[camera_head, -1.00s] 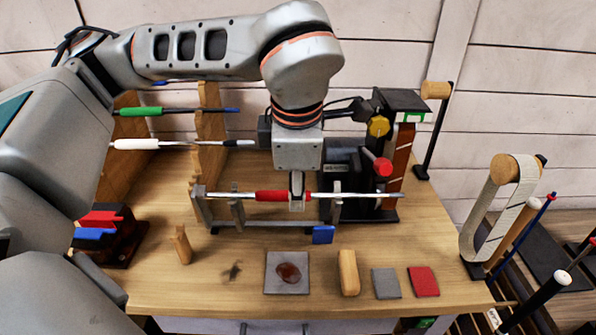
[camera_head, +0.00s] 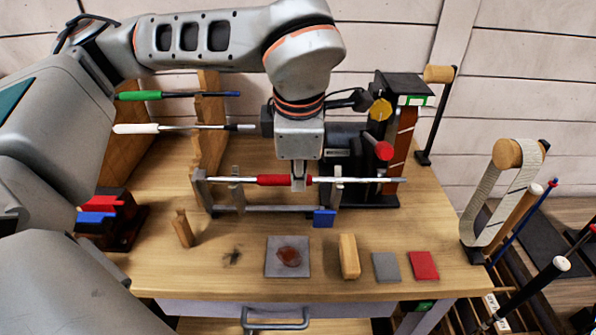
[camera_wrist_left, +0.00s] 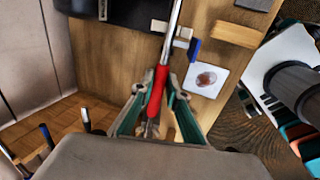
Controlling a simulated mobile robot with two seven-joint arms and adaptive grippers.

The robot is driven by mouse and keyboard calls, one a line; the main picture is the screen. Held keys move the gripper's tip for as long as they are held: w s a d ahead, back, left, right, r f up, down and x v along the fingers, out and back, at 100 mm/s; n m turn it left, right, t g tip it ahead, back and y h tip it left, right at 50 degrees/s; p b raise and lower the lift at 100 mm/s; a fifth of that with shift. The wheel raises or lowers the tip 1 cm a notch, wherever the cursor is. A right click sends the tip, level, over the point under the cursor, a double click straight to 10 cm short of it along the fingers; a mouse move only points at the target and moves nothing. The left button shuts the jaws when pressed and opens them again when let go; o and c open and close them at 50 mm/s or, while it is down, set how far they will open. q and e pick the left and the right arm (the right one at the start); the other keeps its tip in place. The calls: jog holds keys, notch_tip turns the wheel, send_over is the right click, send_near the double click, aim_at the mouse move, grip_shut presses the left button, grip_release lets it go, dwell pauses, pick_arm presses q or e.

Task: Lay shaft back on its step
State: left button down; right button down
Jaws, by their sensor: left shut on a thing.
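A silver shaft with a red grip (camera_head: 272,180) lies level across the grey metal cradle (camera_head: 285,209). My left gripper (camera_head: 299,182) reaches down from above and is shut on the shaft at the red grip. In the left wrist view the gripper fingers (camera_wrist_left: 158,112) stand on either side of the red grip (camera_wrist_left: 157,88). I cannot tell whether the shaft rests in the cradle's uprights or is just above them. Two stepped wooden boards (camera_head: 209,110) form a rack at the left back. It carries a green-grip shaft (camera_head: 140,96) and a white-grip shaft (camera_head: 140,129). My right gripper is not in view.
A black device with a red knob (camera_head: 384,150) stands right behind the cradle. A grey plate with a brown patch (camera_head: 272,270), a wooden block (camera_head: 349,256), a grey pad (camera_head: 386,267) and a red pad (camera_head: 424,265) lie in front. A tape roll (camera_head: 508,153) stands at right.

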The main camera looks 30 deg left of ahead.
aim_at(310, 177)
pick_arm(q)
jog(key=shift+w+d, duration=0.5)
jog(key=shift+d, duration=0.35)
dwell(0.7)
dwell(0.4)
jog(key=shift+s+d+r+p, duration=0.1)
jog(key=shift+r+p, duration=0.25)
jog(key=shift+r, duration=0.2)
jog(key=shift+p+v, duration=0.7)
jog(key=shift+v, duration=0.25)
